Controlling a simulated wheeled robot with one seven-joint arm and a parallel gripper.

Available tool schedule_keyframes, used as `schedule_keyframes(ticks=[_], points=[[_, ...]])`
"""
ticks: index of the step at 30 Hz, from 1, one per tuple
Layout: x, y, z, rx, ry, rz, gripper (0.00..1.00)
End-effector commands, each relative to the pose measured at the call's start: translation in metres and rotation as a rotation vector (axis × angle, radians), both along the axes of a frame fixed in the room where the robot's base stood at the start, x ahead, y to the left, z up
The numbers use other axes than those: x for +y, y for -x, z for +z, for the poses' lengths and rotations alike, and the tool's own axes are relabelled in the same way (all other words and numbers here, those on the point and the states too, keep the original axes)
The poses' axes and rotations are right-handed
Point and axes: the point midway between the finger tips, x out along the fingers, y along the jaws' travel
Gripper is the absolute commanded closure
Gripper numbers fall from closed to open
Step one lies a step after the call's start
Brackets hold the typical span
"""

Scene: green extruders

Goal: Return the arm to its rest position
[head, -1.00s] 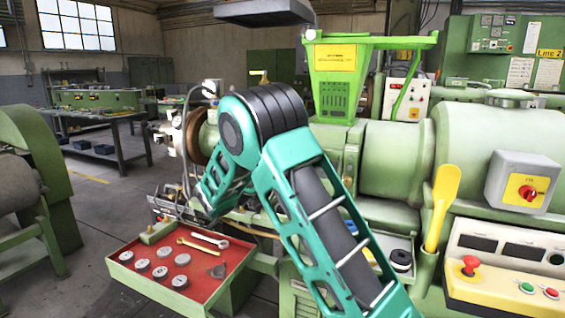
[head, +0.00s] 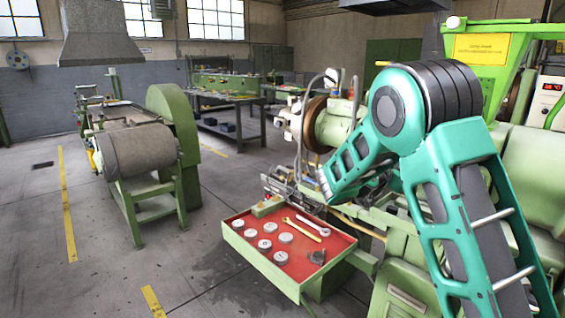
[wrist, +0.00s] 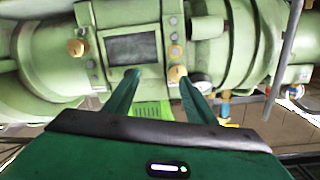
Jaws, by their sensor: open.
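My arm is bent at the right of the head view, with its elbow high and the forearm reaching down to the left behind the upper link. My gripper is hidden there. In the wrist view my gripper (wrist: 156,76) shows two green fingers spread apart with nothing between them. Beyond the fingertips is the green extruder (wrist: 235,45), with a dark rectangular panel and brass knobs. I cannot tell how far the fingertips are from it. The extruder also shows in the head view (head: 535,160), partly behind my arm.
A green tray with a red lining (head: 240,222) holds several grey discs and wrenches beside the extruder, left of my arm. A green roller machine (head: 140,155) stands at the left. A workbench (head: 225,102) is at the back. The grey floor (head: 120,265) between them is clear.

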Motion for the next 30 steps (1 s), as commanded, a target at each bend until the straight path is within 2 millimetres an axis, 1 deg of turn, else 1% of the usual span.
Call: schedule_keyframes(ticks=[1,2,3,5,6,8,9,11,12,13,16,17,18,20,21,23,24,26,27,30], points=[[-0.019,0.016,0.000,0.035,-0.035,-0.033,0.50],[-0.029,0.027,-0.003,0.067,-0.058,-0.049,0.50],[-0.043,0.043,-0.007,0.112,-0.094,-0.072,0.50],[-0.061,0.068,-0.015,0.187,-0.152,-0.099,0.50],[-0.071,0.086,-0.021,0.236,-0.190,-0.113,0.50],[-0.082,0.112,-0.029,0.309,-0.249,-0.127,0.50],[-0.088,0.131,-0.035,0.361,-0.288,-0.131,0.50],[-0.094,0.159,-0.044,0.433,-0.348,-0.132,0.50],[-0.095,0.177,-0.049,0.481,-0.386,-0.127,0.50],[-0.096,0.191,-0.053,0.516,-0.416,-0.121,0.50],[-0.093,0.238,-0.066,0.632,-0.512,-0.087,0.50],[-0.090,0.252,-0.069,0.667,-0.539,-0.071,0.50],[-0.086,0.271,-0.074,0.710,-0.576,-0.049,0.50],[-0.077,0.298,-0.080,0.775,-0.628,-0.008,0.50],[-0.070,0.317,-0.083,0.818,-0.662,0.023,0.50],[-0.058,0.344,-0.089,0.879,-0.709,0.074,0.50],[-0.049,0.362,-0.092,0.919,-0.739,0.114,0.50],[-0.034,0.389,-0.096,0.976,-0.778,0.177,0.50],[-0.024,0.406,-0.098,1.011,-0.803,0.222,0.50],[0.002,0.443,-0.103,1.090,-0.850,0.332,0.50]])
